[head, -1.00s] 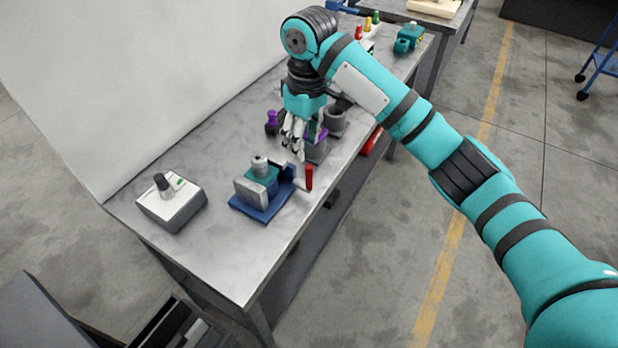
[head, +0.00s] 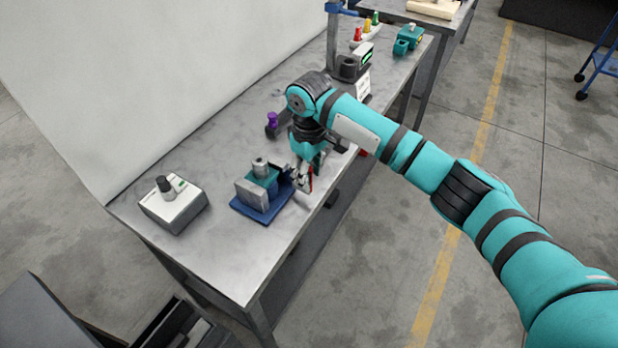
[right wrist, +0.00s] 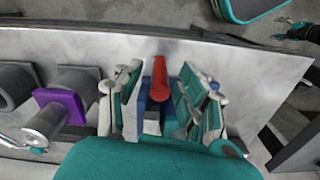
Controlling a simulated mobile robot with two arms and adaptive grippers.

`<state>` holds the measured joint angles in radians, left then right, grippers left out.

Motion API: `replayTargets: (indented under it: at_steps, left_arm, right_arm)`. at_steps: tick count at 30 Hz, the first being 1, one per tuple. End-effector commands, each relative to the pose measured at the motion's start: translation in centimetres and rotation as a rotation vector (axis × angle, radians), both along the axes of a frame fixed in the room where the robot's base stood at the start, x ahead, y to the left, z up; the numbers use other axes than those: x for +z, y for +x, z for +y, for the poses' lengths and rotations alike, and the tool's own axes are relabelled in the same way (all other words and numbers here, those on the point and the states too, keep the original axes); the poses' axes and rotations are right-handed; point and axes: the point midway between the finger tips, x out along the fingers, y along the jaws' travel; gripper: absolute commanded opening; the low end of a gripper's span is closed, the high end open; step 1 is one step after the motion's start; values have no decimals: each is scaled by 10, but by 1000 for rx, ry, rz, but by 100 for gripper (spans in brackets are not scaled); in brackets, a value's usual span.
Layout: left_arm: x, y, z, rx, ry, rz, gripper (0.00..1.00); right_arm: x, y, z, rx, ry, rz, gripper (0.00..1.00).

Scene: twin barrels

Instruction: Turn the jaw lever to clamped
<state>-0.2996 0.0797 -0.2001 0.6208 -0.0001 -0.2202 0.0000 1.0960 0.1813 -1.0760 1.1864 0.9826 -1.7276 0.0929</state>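The vise (head: 262,195), with grey jaws, a teal block and a blue base, stands near the front of the bench. Its jaw lever, with a red handle (right wrist: 160,82), is at its right side; in the head view my gripper partly hides it. My right gripper (head: 304,176) is down at the lever. In the right wrist view, the fingers of my right gripper (right wrist: 160,102) are spread on either side of the red handle, with gaps showing on both sides. My left gripper is not in view.
A white box with a black knob (head: 173,203) stands left of the vise. A purple part (right wrist: 62,105) and grey barrel-like parts (right wrist: 78,83) are beside my gripper. The metal bench (head: 225,255) is clear at its near end.

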Motion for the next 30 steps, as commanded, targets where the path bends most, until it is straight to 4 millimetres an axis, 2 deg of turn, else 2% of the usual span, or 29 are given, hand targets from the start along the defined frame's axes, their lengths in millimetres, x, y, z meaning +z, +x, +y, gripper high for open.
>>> replayTargets:
  at_steps: [3, 6, 17, 26, 30]
  left_arm:
    - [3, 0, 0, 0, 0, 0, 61]
    - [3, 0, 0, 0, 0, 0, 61]
    - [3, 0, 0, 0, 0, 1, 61]
    - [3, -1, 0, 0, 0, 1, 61]
    - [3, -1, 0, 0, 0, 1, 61]
  right_arm:
    - [-16, 0, 0, 0, -1, 1, 40]
    - [-24, 0, 0, 0, 0, 0, 40]
    - [-30, 0, 0, 1, 1, -1, 40]
    - [-29, 0, 0, 1, 1, -1, 1]
    - [-29, 0, 0, 1, 1, -1, 0]
